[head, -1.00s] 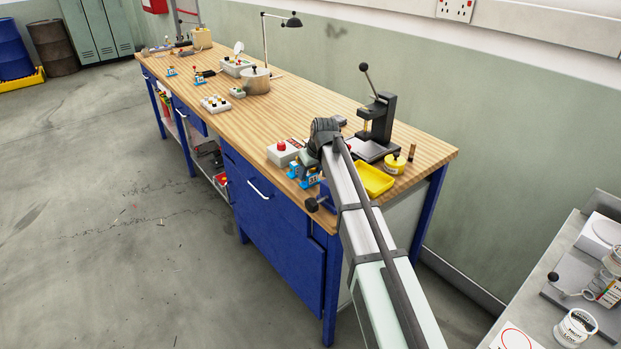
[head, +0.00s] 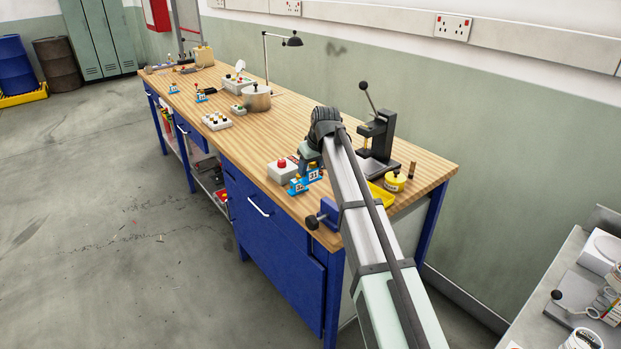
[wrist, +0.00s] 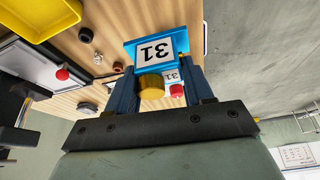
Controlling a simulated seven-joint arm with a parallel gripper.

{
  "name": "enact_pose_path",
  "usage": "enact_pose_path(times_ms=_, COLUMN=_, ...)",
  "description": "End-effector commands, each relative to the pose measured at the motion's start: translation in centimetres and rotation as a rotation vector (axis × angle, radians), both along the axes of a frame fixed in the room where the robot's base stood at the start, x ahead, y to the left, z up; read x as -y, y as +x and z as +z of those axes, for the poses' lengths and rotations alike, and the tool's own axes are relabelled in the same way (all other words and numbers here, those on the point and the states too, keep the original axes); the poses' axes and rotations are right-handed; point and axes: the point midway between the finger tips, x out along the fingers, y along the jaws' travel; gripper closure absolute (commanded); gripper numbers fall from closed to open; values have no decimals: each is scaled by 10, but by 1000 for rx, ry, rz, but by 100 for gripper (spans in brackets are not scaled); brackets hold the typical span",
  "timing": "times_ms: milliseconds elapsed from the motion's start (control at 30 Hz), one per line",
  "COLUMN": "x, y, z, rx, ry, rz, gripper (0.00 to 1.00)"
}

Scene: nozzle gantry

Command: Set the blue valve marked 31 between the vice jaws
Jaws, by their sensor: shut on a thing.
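My gripper (wrist: 160,82) is shut on the blue valve marked 31 (wrist: 156,48), which has a yellow knob and a white label that reads upside down in the wrist view. In the head view the held valve (head: 315,174) hangs below my gripper, just above the bench's near end; my wrist hides part of it. A second blue valve with a white label (head: 298,185) stands beside it on the bench. The blue vice (head: 329,211) with a dark handle is at the front bench edge, nearer the camera than the valve. My arm partly covers the vice, and its jaw gap cannot be made out.
A grey box with a red button (head: 282,170) stands left of my gripper. A black press (head: 378,140), a yellow tray (head: 378,196) and a yellow pot (head: 395,182) lie to the right.

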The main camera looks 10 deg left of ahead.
Motion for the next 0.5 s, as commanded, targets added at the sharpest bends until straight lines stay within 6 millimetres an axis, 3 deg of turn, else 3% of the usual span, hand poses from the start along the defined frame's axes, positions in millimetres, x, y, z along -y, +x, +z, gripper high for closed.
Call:
enact_pose_path(times_ms=300, x=-10, y=-8, z=38, rx=2, ry=1, rz=13, gripper=79)
enact_pose_path(times_ms=500, x=21, y=-29, z=50, rx=2, ry=1, rz=-85, gripper=79)
